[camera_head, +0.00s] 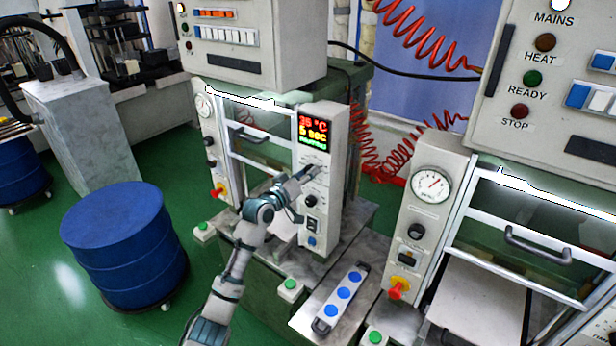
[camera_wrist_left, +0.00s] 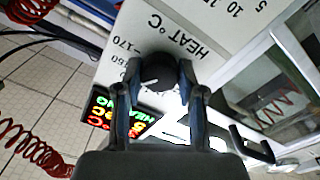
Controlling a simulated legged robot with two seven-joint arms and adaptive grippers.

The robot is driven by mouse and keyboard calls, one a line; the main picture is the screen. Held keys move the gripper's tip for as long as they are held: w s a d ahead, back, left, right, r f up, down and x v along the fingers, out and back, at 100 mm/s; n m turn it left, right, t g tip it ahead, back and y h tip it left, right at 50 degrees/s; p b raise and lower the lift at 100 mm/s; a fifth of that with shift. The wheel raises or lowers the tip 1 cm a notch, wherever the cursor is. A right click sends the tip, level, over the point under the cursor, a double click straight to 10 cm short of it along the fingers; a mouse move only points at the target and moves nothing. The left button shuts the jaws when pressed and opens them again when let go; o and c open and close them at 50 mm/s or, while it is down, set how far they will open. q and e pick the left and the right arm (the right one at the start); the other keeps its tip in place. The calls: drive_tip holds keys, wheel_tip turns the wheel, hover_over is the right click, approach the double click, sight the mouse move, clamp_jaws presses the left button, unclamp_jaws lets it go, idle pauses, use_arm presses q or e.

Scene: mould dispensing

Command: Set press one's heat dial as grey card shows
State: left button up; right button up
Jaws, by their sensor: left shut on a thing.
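The left press has a tall control panel (camera_head: 323,222) with a lit display (camera_head: 313,133) reading about 35 °C in red, with yellow and green lines below. My left gripper (camera_head: 312,173) is at the panel just below this display. In the left wrist view, its two fingers (camera_wrist_left: 162,82) are shut on a black round heat dial (camera_wrist_left: 158,70) with a pale pointer mark. The panel there reads HEAT °C, with a 170 scale mark, all turned over. In the head view the gripper hides the dial. I cannot make out a grey card. My right gripper is not in view.
A second press with a gauge (camera_head: 432,184) stands at the right. A strip with several blue buttons (camera_head: 341,297) lies on the bench between the presses. A blue drum (camera_head: 122,240) stands on the green floor at left. Red coiled hoses hang behind.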

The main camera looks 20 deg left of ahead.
use_arm(q)
drive_tip(key=m, duration=0.7)
drive_tip(key=f+m, duration=0.1)
drive_tip(key=m, duration=0.3)
drive_tip(key=shift+m+g+p, duration=0.3)
idle(0.4)
drive_tip(key=o, duration=1)
drive_tip(key=shift+c, duration=0.2)
drive_tip(key=shift+o, duration=0.9)
drive_tip(key=shift+w+r, duration=0.1)
drive_tip(key=shift+r, duration=0.1)
drive_tip(key=shift+a+r, duration=0.1)
